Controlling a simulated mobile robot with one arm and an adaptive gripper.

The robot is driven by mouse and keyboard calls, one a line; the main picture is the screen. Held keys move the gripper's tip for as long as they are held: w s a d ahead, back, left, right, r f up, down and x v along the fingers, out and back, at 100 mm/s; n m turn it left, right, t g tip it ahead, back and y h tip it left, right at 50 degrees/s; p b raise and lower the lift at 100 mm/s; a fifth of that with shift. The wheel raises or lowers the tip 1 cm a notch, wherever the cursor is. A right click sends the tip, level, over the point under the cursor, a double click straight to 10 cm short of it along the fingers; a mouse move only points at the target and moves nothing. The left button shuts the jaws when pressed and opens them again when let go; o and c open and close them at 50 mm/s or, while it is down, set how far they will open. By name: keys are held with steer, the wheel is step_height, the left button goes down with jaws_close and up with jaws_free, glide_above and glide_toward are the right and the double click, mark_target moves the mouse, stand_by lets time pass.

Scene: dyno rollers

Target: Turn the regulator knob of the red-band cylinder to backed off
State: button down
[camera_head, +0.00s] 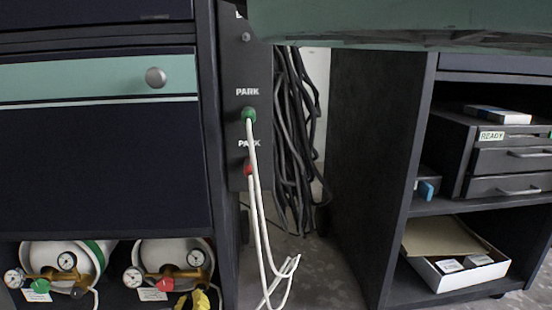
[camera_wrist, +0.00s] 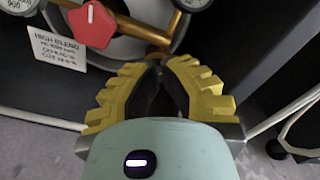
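The red regulator knob (camera_head: 165,284) sits on a brass regulator at the front of the right-hand white cylinder (camera_head: 150,256), low on the left. In the wrist view the red knob (camera_wrist: 91,27) is star-shaped, with a white mark at its top. My gripper (camera_head: 192,299) has yellow ribbed fingers, just below and right of the knob in the head view. In the wrist view my gripper (camera_wrist: 163,66) has its fingertips drawn together, empty, below and right of the knob and apart from it.
A green-banded cylinder (camera_head: 92,258) with a green knob (camera_head: 40,286) lies to the left. Gauges (camera_head: 196,258) flank the red knob. A white label (camera_wrist: 58,48) reading HIGH BLEND hangs beside it. White hoses (camera_head: 262,225) hang right, from the PARK panel (camera_head: 236,130).

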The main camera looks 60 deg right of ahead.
mark_target(196, 289)
steer(key=b+x, duration=0.2)
steer(key=x, duration=0.1)
steer(key=shift+w+d+f+b, duration=0.1)
steer(key=shift+w+d+b, duration=0.1)
steer(key=shift+d+b, duration=0.15)
steer(key=shift+a, duration=0.15)
steer(key=shift+f+b, duration=0.3)
steer(key=shift+b, duration=0.1)
